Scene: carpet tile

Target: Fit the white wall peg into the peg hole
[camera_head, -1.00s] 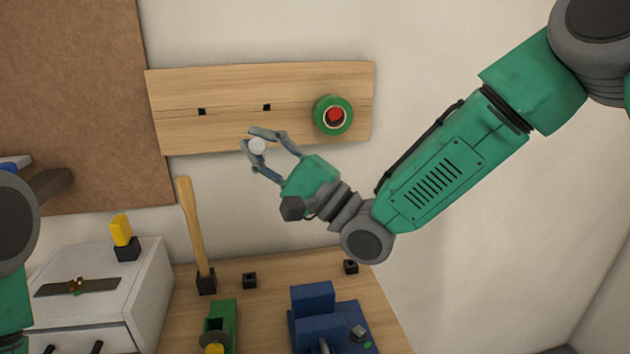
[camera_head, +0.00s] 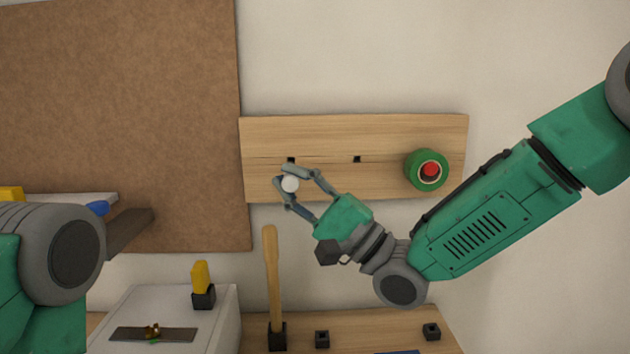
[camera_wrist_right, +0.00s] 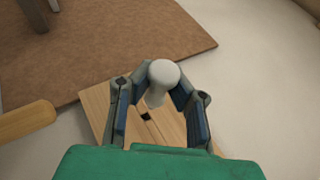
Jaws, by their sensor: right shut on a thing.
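The white wall peg (camera_head: 290,184) is held between the fingertips of my right gripper (camera_head: 291,186), in front of the wooden wall board (camera_head: 390,130). In the right wrist view the peg (camera_wrist_right: 163,74) has a round white head, and its narrower shaft points toward the board. My right gripper (camera_wrist_right: 160,90) is shut on it. The board has two dark square holes, a left hole (camera_head: 291,160) and a right hole (camera_head: 357,159). The peg appears just below the left hole; the gap to the board is unclear. One hole (camera_wrist_right: 146,116) shows beside the peg's shaft. My left gripper is out of view.
A green roll with a red centre (camera_head: 427,169) hangs at the board's right. A brown corkboard (camera_head: 120,110) adjoins the board's left edge.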

